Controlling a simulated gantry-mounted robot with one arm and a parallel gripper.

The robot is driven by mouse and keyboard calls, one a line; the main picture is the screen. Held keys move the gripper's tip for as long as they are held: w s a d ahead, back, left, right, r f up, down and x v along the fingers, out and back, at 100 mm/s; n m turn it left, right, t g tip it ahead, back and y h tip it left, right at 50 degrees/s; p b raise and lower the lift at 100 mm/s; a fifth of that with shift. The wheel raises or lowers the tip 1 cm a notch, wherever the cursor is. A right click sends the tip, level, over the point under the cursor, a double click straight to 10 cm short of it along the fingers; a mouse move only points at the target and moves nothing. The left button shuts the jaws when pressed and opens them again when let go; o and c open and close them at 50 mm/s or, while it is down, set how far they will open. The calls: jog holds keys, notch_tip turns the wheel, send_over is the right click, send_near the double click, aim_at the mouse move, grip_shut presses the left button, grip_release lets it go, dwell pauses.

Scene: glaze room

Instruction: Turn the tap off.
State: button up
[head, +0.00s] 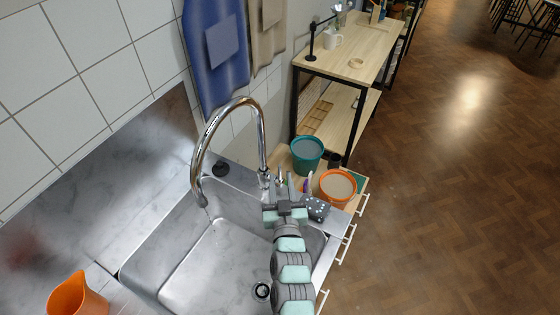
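The chrome gooseneck tap (264,148) stands behind the right part of the steel sink (145,245). Its spout curves left over the basin, and a thin stream of water appears to fall from its mouth. A small lever-like part shows at the tap's base, right of the column. My gripper (284,203) is just in front of the tap's base, close to that part. I cannot tell whether they touch. The fingers are small and seen from behind, so their opening is not clear.
A dark grey dotted object (316,208) lies right beside my gripper. An orange bucket (338,187) and a teal bucket (307,150) stand behind it. A black knob-like item (220,169) sits on the sink's back ledge. An orange jug (78,297) stands at lower left.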

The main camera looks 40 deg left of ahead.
jog(key=x, duration=0.8)
jog(key=shift+w, duration=0.2)
grip_shut()
dwell(1.2)
